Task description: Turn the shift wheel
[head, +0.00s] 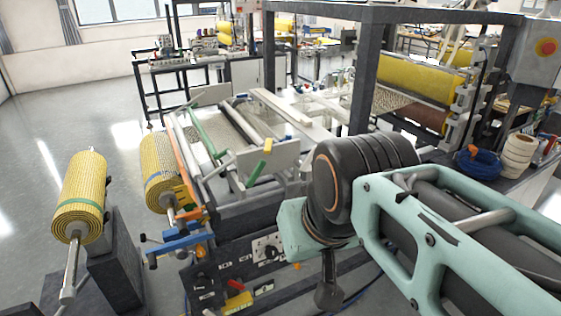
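I cannot single out the shift wheel for sure. The front of the near machine carries a white panel with a round dark dial (268,247), just left of my arm. A blue bracket with a handle (180,243) sticks out at the machine's left corner. My mint-green and black arm reaches in from the right and covers the machine's right front. A dark rounded part (328,294) shows below my arm's elbow; I cannot tell what it is. My gripper's fingers do not show.
A yellow mesh roll (79,198) stands on a dark stand at the left, with another yellow roll (160,168) beside the machine. A dark frame post (363,75) rises behind my arm. A red-button control box (540,50) hangs upper right. The grey floor (45,145) at left is clear.

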